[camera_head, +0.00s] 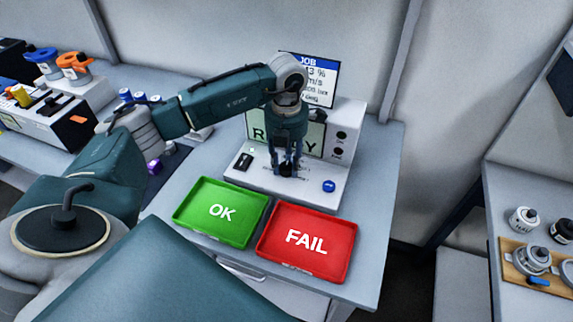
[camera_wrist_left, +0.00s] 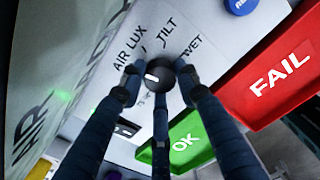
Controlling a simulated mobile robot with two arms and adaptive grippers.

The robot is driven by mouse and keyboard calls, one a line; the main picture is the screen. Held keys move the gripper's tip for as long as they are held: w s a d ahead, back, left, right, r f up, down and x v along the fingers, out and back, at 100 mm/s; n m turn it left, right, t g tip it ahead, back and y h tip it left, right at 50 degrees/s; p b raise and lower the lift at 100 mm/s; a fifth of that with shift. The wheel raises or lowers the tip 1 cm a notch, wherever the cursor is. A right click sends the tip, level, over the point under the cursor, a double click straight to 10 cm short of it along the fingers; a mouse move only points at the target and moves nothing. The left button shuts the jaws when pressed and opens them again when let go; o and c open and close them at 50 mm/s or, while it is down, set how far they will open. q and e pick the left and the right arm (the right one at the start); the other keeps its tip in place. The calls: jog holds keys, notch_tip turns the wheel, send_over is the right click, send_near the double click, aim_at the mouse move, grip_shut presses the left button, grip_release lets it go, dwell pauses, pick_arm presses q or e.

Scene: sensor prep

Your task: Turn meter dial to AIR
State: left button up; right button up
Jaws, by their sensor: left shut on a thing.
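The meter (camera_head: 325,185) is a white console on the table, with a display partly hidden behind my left arm. Its black dial (camera_wrist_left: 161,73) has a white mark on its left side in the left wrist view, pointing roughly toward the AIR label (camera_wrist_left: 122,68). LUX, TILT and WET labels fan out around the dial. My left gripper (camera_head: 287,166) comes down from above, its fingers around the dial and shut on it. The fingers partly cover the dial in both views. My right gripper is not in view.
A green OK tray (camera_head: 243,237) and a red FAIL tray (camera_head: 330,262) lie in front of the meter. A blue button (camera_head: 328,186) sits on its base. A JOB screen (camera_head: 326,72) stands behind. Another table with jars (camera_head: 524,220) is at the right.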

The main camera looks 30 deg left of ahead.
aim_at(287, 166)
pick_arm(q)
jog(key=shift+n, duration=0.6)
jog(key=o, duration=1.1)
jog(key=shift+o, duration=0.2)
notch_tip(287, 166, up, 12)
